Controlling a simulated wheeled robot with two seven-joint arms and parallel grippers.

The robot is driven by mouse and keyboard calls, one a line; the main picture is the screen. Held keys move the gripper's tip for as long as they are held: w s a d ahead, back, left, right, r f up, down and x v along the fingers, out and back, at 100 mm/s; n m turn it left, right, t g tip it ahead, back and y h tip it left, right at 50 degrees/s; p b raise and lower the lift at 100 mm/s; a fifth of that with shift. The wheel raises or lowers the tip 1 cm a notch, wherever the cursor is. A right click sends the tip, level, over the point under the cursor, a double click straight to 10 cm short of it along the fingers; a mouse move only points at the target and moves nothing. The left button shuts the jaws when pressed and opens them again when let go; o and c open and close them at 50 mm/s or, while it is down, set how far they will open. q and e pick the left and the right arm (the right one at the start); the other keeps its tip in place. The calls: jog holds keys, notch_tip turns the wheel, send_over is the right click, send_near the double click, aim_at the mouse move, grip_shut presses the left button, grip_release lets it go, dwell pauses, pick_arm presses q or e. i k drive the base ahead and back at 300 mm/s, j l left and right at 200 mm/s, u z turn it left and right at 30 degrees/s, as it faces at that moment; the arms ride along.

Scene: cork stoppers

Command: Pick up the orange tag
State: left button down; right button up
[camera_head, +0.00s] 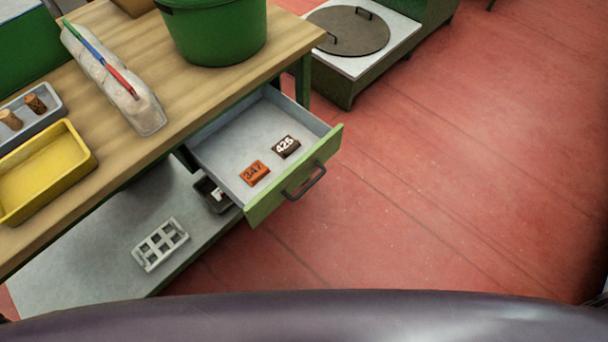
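An orange tag (255,173) marked 347 lies flat in an open drawer (222,148) under the wooden table. A dark brown tag (286,147) marked 425 lies beside it, up and to the right, apart from it. The drawer has a green front with a dark handle (304,182) and is pulled out toward the lower right. Neither of my grippers shows in the head view.
The wooden table (190,95) holds a green bucket (212,35), a yellow tray (45,172), a grey tray with two corks and a pale block with coloured sticks. A white grid (160,245) lies on the lower shelf. Red floor (440,180) right of the drawer is clear.

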aim_at(256, 172)
jog(key=i+l+u, duration=0.1)
jog(key=l+u, duration=0.3)
jog(key=i+l+u, duration=0.1)
jog(key=l+u, duration=1)
